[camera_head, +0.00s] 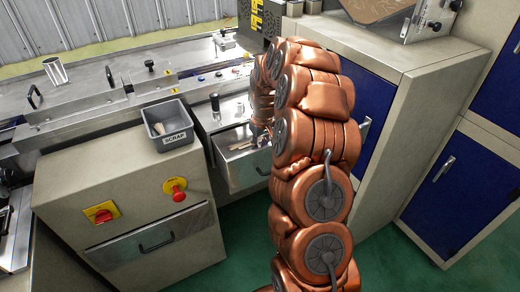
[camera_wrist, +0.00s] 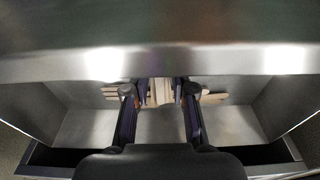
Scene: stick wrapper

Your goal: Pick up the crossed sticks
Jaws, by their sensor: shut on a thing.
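Pale wooden sticks lie in an open metal bin (camera_head: 246,172). In the wrist view, upright-running sticks (camera_wrist: 160,92) show between the two dark fingers of my gripper (camera_wrist: 160,98). Other stick ends lie crosswise, showing left of the fingers (camera_wrist: 111,93) and right of them (camera_wrist: 212,97). My gripper is low inside the bin, shut on sticks; how many it holds I cannot tell. In the head view, my copper-covered arm hides most of the gripper, and a few sticks (camera_head: 240,145) show beside it.
A grey SCRAP box (camera_head: 167,129) holding a pale piece stands on the cabinet left of the bin. The bin's metal walls (camera_wrist: 160,62) stand close around my gripper. A red knob (camera_head: 177,189) juts from the cabinet front. A blue-doored cabinet (camera_head: 367,92) stands right of my arm.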

